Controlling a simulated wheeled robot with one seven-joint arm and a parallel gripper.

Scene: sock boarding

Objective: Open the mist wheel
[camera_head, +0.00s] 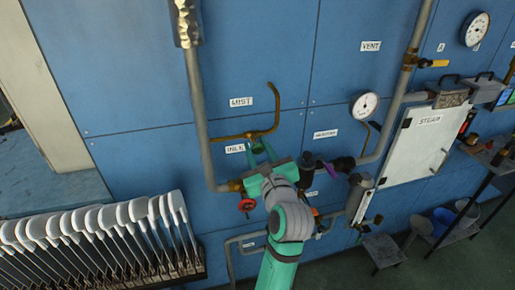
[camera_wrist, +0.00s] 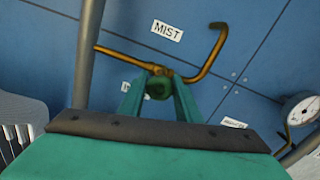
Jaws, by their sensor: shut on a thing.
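The MIST label (camera_head: 241,101) is on the blue wall above a bent brass pipe (camera_head: 276,105); the label (camera_wrist: 167,30) and pipe (camera_wrist: 215,50) also show in the wrist view. My gripper (camera_head: 261,148) reaches up to the pipe's lower run. In the wrist view my gripper's fingers (camera_wrist: 158,86) stand on either side of a small dark green mist wheel (camera_wrist: 158,89) on the brass fitting, shut on it. Part of the wheel is hidden by the fingers, and its turn cannot be read. In the head view the wheel is barely distinguishable behind the gripper.
A red wheel (camera_head: 247,204) sits close left below my gripper. A grey vertical pipe (camera_head: 199,110) runs at left, and a gauge (camera_head: 364,105) and purple-handled valve (camera_head: 343,164) are at right. White sock boards (camera_head: 95,218) stand in a rack at lower left.

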